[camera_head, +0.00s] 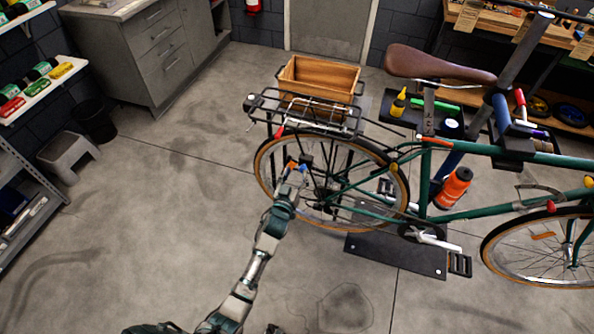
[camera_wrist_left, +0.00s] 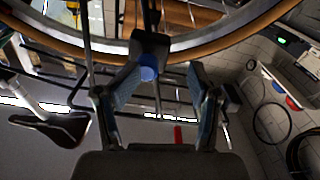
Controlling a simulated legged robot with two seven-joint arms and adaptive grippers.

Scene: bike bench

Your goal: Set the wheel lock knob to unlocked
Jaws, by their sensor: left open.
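My left gripper (camera_wrist_left: 155,90) is open, with one finger on each side of the knob. I cannot tell whether a finger touches it. In the head view my left gripper (camera_head: 296,169) is at the left side of the rear wheel (camera_head: 262,185), where small orange and blue parts show. My right gripper is not in view.
The green bicycle (camera_head: 480,205) stands at the right over a dark base plate (camera_head: 395,257). A rear rack (camera_head: 305,120) with a wooden crate (camera_head: 320,76) is above the wheel. A grey stool (camera_head: 68,150) and shelves are at the left. The floor left of the wheel is clear.

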